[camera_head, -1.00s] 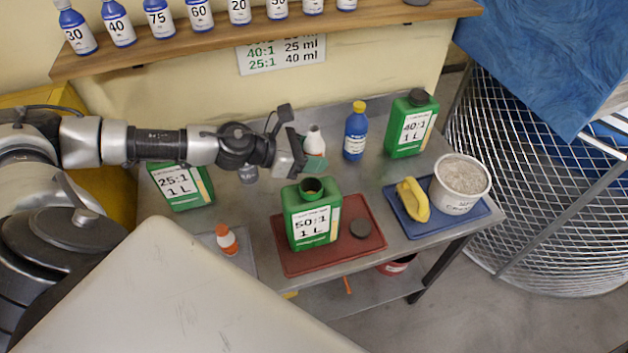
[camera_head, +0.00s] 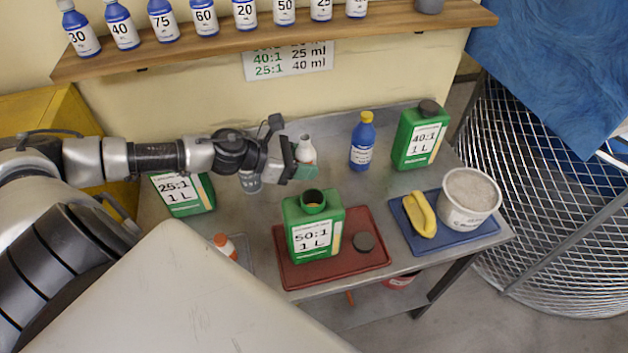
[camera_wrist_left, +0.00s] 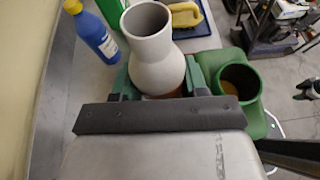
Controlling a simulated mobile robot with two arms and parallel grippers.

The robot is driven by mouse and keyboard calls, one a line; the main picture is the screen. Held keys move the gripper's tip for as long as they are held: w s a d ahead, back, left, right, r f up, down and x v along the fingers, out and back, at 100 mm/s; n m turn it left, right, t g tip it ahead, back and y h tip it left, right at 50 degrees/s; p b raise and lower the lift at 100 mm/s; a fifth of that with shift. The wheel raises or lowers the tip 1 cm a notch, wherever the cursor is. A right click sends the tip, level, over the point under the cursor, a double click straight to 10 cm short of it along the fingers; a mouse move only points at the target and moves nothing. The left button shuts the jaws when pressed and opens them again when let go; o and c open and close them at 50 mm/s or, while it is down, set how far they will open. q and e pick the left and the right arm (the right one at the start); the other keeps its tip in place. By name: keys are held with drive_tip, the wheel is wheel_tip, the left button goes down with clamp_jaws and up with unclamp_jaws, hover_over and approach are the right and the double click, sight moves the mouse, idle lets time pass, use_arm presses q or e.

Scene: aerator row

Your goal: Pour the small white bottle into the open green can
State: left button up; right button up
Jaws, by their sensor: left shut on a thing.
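The small white bottle (camera_head: 306,150) is held by my left gripper (camera_head: 303,171), which is shut around its body. In the left wrist view the white bottle (camera_wrist_left: 152,50) stands about upright between the jaws, its wide mouth open. The open green can (camera_head: 315,227), labelled 50:1 1 L, stands on the red tray (camera_head: 292,277). Its open mouth shows in both views, and in the left wrist view the can (camera_wrist_left: 258,118) is just right of the bottle. The gripper is behind and slightly left of the can, apart from it. My right gripper is not seen.
A dark cap (camera_head: 363,241) lies on the red tray. A blue bottle (camera_head: 361,145) and a green 40:1 can (camera_head: 420,135) stand behind. A blue tray (camera_head: 480,236) holds a yellow object (camera_head: 422,215) and a white tub (camera_head: 470,200). A green 25:1 can (camera_head: 183,193) stands left.

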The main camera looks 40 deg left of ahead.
use_arm(q)
drive_tip(key=shift+s, duration=0.1)
idle(0.3)
